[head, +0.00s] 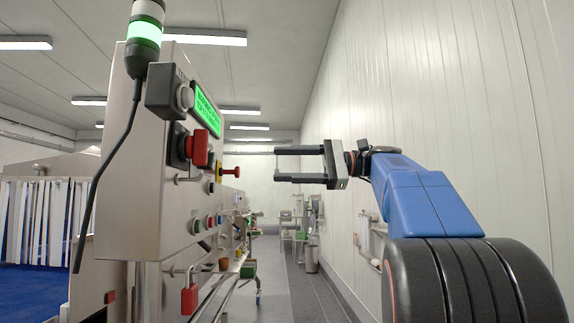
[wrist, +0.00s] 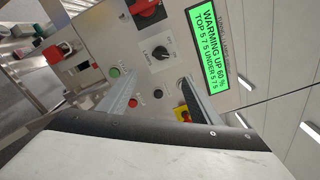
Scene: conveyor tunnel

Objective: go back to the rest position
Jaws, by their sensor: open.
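My gripper (head: 276,164) is open and empty. It is held level in the air to the right of the control cabinet (head: 136,170) in the head view, with its two fingers pointing left toward the cabinet. In the wrist view my gripper (wrist: 160,100) has its fingers apart in front of the panel, with nothing between them but the panel behind. The panel carries a green display (wrist: 218,58) reading "WARMING UP 60 %", a black selector knob (wrist: 160,52), a green button (wrist: 114,72) and a red rotary handle (head: 196,148).
A light tower (head: 145,32) glows green on top of the cabinet. A red padlock (head: 189,296) hangs low on its side. A white panelled wall (head: 440,90) runs along the right. An aisle of grey floor (head: 285,275) leads back between them, with a bin (head: 311,259) farther off.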

